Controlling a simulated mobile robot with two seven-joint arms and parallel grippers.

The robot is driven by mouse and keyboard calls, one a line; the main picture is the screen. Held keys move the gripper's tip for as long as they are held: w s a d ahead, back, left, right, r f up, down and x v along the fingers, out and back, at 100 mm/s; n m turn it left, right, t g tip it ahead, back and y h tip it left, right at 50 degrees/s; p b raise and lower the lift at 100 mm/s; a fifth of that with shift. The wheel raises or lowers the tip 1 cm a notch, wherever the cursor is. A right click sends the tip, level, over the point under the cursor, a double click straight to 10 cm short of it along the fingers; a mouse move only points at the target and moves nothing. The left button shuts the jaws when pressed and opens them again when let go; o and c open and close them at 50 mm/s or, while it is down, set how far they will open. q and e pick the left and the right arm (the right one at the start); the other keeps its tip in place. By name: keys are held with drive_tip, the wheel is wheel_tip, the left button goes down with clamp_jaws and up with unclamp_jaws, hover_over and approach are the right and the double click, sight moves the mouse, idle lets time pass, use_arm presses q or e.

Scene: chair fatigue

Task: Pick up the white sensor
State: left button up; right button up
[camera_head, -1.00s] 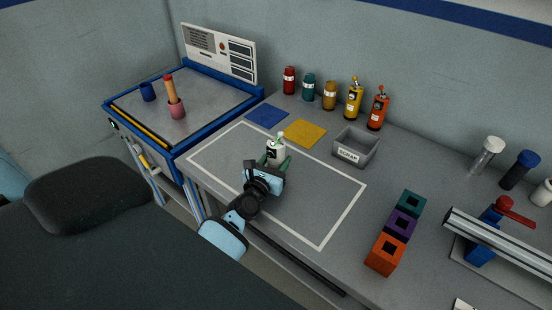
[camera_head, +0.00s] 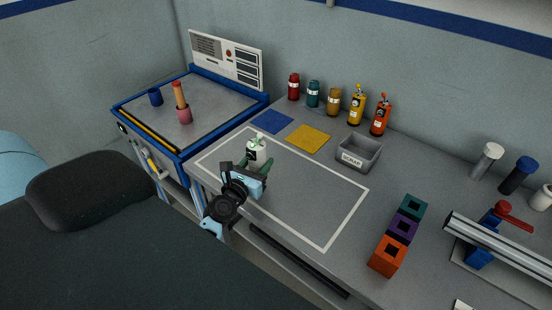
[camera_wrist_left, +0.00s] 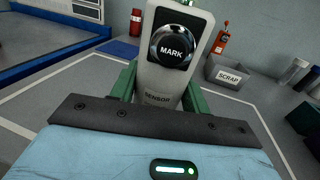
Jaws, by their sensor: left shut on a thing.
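The white sensor (camera_head: 256,150) has a black round face and a green tip on top. In the left wrist view the sensor (camera_wrist_left: 160,85) stands upright between the green fingers, with "MARK" on its dark round face and "SENSOR" below. My left gripper (camera_head: 259,165) is shut on the sensor, one green finger on each side. It is over the left part of the white-outlined area (camera_head: 325,247) on the grey bench. I cannot tell whether the sensor's base touches the bench. My right gripper is not in view.
A grey scrap bin (camera_head: 358,153) stands behind on the right, near blue (camera_head: 272,121) and yellow (camera_head: 308,138) squares. Several bottles line the wall. Teal, purple and orange blocks (camera_head: 387,257) stand right. A blue-edged cart (camera_head: 215,105) adjoins the bench at left.

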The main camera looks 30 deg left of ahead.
use_arm(q)
drive_tip(key=s+a, duration=0.4)
drive_tip(key=s, duration=0.3)
drive_tip(key=shift+a+r+b, duration=0.15)
drive_tip(key=shift+r+b, duration=0.25)
drive_tip(key=shift+b, duration=0.05)
